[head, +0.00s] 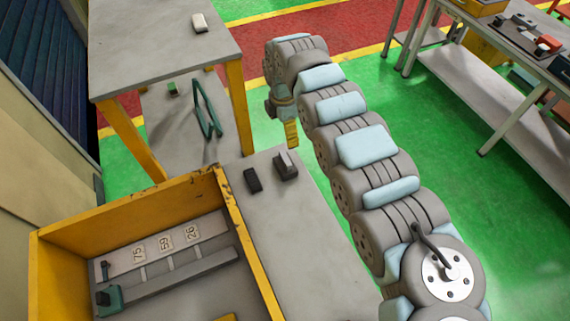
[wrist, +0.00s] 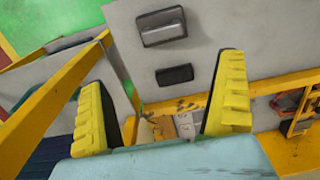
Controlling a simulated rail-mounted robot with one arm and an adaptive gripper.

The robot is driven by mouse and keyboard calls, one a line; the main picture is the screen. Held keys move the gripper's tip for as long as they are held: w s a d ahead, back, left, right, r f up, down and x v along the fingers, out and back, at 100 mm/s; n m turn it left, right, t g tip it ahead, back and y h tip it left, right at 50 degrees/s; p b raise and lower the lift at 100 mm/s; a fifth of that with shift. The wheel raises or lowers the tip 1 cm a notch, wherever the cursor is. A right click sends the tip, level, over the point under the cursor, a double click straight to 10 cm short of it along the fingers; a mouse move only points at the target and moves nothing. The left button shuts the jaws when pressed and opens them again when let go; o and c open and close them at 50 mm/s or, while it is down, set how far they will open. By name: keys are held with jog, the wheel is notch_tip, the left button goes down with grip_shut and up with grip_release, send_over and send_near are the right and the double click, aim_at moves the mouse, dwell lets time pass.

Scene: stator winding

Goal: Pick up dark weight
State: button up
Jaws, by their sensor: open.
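The dark weight (head: 252,180) is a small black block lying on the grey tabletop. It also shows in the wrist view (wrist: 174,74), beyond and between my fingertips, with nothing touching it. A grey weight (head: 287,167) with a raised top lies beside it, and it shows above the dark weight in the wrist view (wrist: 162,27). My gripper (head: 291,133) has yellow ridged fingers and is up and to the right of both weights in the head view. In the wrist view its fingers (wrist: 166,72) are spread wide and empty.
A yellow-walled crate (head: 130,210) stands left of the weights, with numbered plates (head: 165,243) and a green-handled tool inside. Another table (head: 150,45) at the upper left carries a white block (head: 199,22). The tabletop (head: 300,250) in front of the weights is clear.

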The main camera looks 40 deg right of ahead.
jog(key=p, duration=0.1)
send_over(286, 158)
jog(key=f, duration=0.6)
jog(key=w+f, duration=0.1)
jog(key=f, duration=0.2)
jog(key=shift+a, duration=0.15)
jog(key=shift+s+f+p, duration=0.2)
jog(key=shift+f+p, duration=0.15)
jog(key=shift+f, duration=1.15)
jog(key=shift+s+f+p, duration=0.2)
jog(key=shift+f+p, duration=0.15)
jog(key=shift+f, duration=1.1)
jog(key=c, duration=1.2)
